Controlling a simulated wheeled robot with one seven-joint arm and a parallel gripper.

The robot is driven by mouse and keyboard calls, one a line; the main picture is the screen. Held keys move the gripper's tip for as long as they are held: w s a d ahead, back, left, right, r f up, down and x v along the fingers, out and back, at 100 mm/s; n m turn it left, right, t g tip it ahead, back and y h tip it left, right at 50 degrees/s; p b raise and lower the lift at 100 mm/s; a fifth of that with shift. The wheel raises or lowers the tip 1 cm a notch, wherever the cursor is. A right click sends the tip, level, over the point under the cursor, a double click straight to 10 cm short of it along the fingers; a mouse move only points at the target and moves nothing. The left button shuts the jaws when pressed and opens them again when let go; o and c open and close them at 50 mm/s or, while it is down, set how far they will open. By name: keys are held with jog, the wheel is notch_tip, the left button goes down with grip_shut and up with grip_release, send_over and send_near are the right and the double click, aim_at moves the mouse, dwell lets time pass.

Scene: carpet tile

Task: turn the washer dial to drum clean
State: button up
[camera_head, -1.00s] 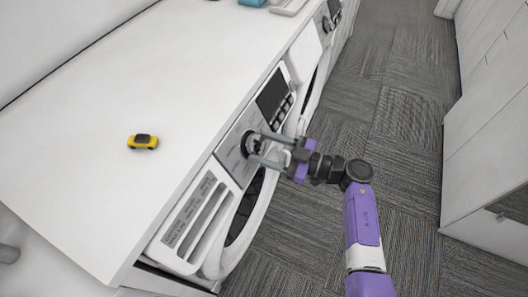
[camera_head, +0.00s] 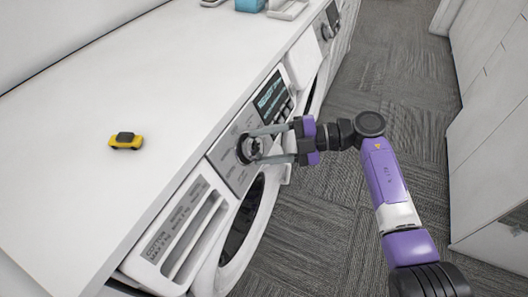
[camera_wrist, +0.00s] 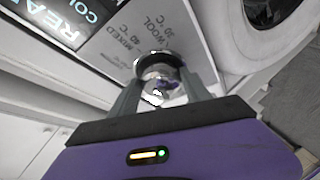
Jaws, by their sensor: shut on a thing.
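The washer (camera_head: 185,235) stands under the white counter with its front facing the aisle. Its silver dial (camera_head: 250,148) sits on the sloped control panel; it also shows in the wrist view (camera_wrist: 158,70). My gripper (camera_head: 262,146) has its two fingers around the dial, one on each side, and is shut on it. The display (camera_head: 270,97) beside the dial is lit; in the wrist view the display (camera_wrist: 55,20) shows large letters, partly cut off. Panel labels such as "MIXED 40 °C" and "WOOL 30 °C" are readable there. The dial's pointer and the drum clean label cannot be made out.
A yellow toy car (camera_head: 126,141) lies on the white counter (camera_head: 90,190). A blue item (camera_head: 250,5) is at the counter's far end. A second machine's dial (camera_head: 327,31) is farther along. White cabinets (camera_head: 490,120) line the right; carpet (camera_head: 340,210) lies between.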

jog(key=n+h+b, duration=0.1)
jog(key=n, duration=0.2)
jog(key=n+g+h+b, duration=0.1)
jog(key=n+h, duration=0.1)
jog(key=n, duration=0.1)
jog(key=shift+r+n+b, duration=0.15)
jog(key=shift+n+b, duration=0.15)
jog(key=shift+b, duration=0.05)
jog(key=n, duration=0.1)
jog(key=n+h+b, duration=0.1)
jog(key=n+h, duration=0.1)
jog(key=n, duration=0.1)
jog(key=shift+a+r, duration=0.25)
jog(key=shift+n, duration=0.3)
jog(key=o, duration=1.4)
jog(key=shift+r, duration=0.15)
jog(key=shift+d+r, duration=0.1)
jog(key=v, duration=0.7)
jog(key=shift+s+d+r+b, duration=0.1)
jog(key=shift+d+r+b, duration=0.1)
jog(key=shift+b, duration=0.15)
